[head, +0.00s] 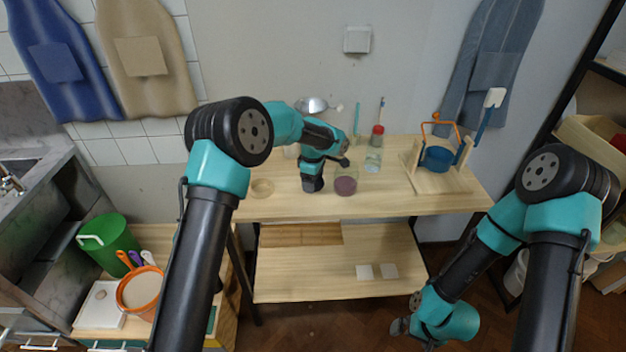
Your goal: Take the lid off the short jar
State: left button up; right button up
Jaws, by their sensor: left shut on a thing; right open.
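A short clear jar with purple contents (346,186) stands on the wooden table, right of its middle. My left gripper (343,161) is at the jar's upper part, shut, apparently on the jar; the wrist hides part of the contact. No lid shows clearly on the jar, and its top is partly hidden. My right gripper (406,314) is open and empty, low in front of the table's right part.
A clear glass (373,161) and a red jar (377,136) stand behind the short jar. A wooden stand (441,183) with a blue pot (437,159) is at right. A silver bowl (311,104) is behind my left arm. The table's front left is mostly clear.

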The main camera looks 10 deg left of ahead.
pick_arm(q)
jog(key=o, duration=1)
jog(key=shift+f, duration=0.1)
notch_tip(320, 180, up, 12)
dwell(0.5)
